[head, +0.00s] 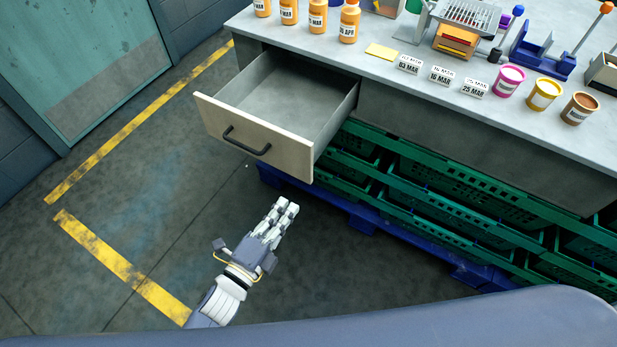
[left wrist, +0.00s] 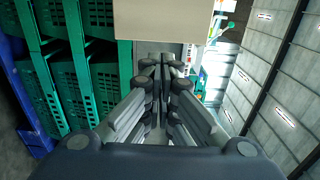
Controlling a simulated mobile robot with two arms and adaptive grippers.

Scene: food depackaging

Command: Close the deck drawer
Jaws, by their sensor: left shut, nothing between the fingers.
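The deck drawer (head: 258,135) is pulled out of the left end of the grey bench, and its inside is empty. Its pale front has a dark bar handle (head: 246,141). My left gripper (head: 286,207) is shut and empty, low in front of the drawer and apart from it, with its fingers pointing up towards the bench. In the left wrist view the closed fingers (left wrist: 163,62) point towards a pale panel (left wrist: 165,20), which looks like the drawer front. My right gripper is not in view.
The bench top (head: 400,85) holds orange bottles (head: 317,15), date cards (head: 440,75), small tubs (head: 510,79) and a blue tool (head: 543,50). Green crates (head: 450,190) stand on a blue pallet (head: 345,205) under the bench. The floor (head: 150,190) left of the drawer is clear.

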